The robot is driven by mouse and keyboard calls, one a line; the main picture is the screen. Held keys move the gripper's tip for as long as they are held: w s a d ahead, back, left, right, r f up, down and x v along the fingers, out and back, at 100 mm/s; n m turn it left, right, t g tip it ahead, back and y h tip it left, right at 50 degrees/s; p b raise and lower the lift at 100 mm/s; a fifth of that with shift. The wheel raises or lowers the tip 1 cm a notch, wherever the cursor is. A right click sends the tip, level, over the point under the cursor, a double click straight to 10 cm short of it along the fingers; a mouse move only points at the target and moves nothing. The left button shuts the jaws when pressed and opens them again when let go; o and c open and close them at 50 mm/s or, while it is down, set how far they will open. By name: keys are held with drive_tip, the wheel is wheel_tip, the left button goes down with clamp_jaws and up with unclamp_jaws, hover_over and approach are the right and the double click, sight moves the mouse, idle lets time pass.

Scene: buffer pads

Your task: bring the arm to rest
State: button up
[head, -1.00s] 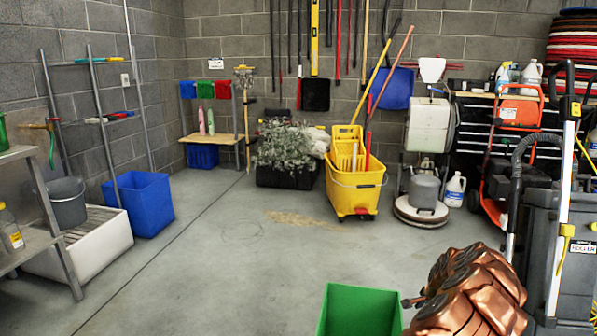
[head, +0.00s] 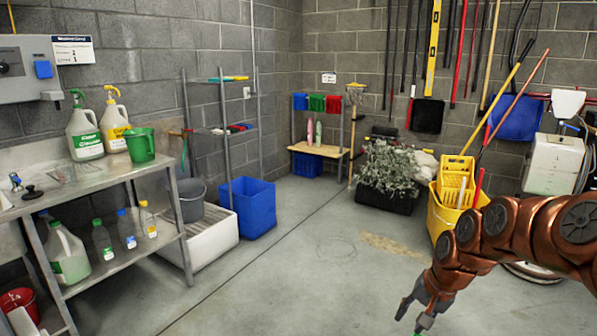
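My arm (head: 525,232), copper-coloured with dark joint caps, reaches in from the right edge of the head view and bends down at its wrist. My gripper (head: 409,322) hangs at the bottom right of the head view, pointing down over the grey floor (head: 310,290). Its dark fingers appear apart, with a bit of green near one tip. Nothing shows between them. The arm covers part of the yellow mop bucket (head: 439,215) behind it.
A steel sink bench (head: 110,180) with spray bottles (head: 84,130) and a green jug (head: 140,145) stands at left. A blue bin (head: 250,207) and a white trough (head: 205,238) are beyond it. A plant box (head: 388,200) is at the back. The middle floor is clear.

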drive_tip(key=s+a+r+n+g+h+p, duration=0.15)
drive_tip(key=s+a+r+n+p, duration=0.4)
drive_tip(key=s+r, duration=0.7)
drive_tip(key=s+r+g+p, duration=0.1)
drive_tip(key=s+p, duration=0.3)
drive_tip(key=s, duration=0.5)
drive_tip(key=s+a+r+g+h+p, duration=0.1)
drive_tip(key=s+r+p, duration=0.3)
drive_tip(key=s, duration=0.5)
drive_tip(key=shift+s+a+r+n+g+p, duration=0.15)
drive_tip(key=shift+s+a+n+g+p, duration=0.1)
drive_tip(key=shift+s+n+g+p, duration=0.35)
drive_tip(key=shift+w, duration=0.2)
